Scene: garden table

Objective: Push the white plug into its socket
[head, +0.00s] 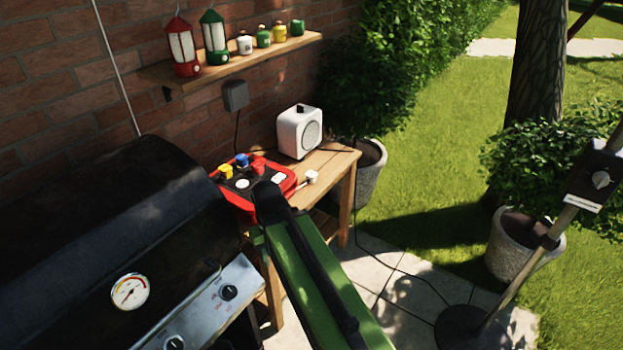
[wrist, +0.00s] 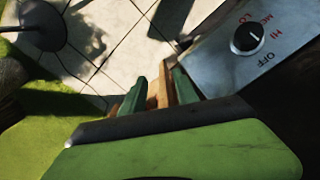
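A small white block that looks like the white plug (head: 312,177) lies at the front right of the wooden table, beside the red socket board (head: 233,203). The board carries yellow, blue and red pieces along its back and a round white spot (head: 243,184) that may be a socket. My arm reaches over the board's front and hides part of it. My gripper shows in the wrist view (wrist: 160,78) with its two green fingers apart and nothing held between them. Its fingertips are hidden in the head view. Neither plug nor board is clear in the wrist view.
A black grill (head: 95,230) stands close at the left, its control panel (wrist: 265,45) near my gripper in the wrist view. A white radio (head: 299,132) stands at the table's back. A shelf (head: 240,61) with lanterns hangs above.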

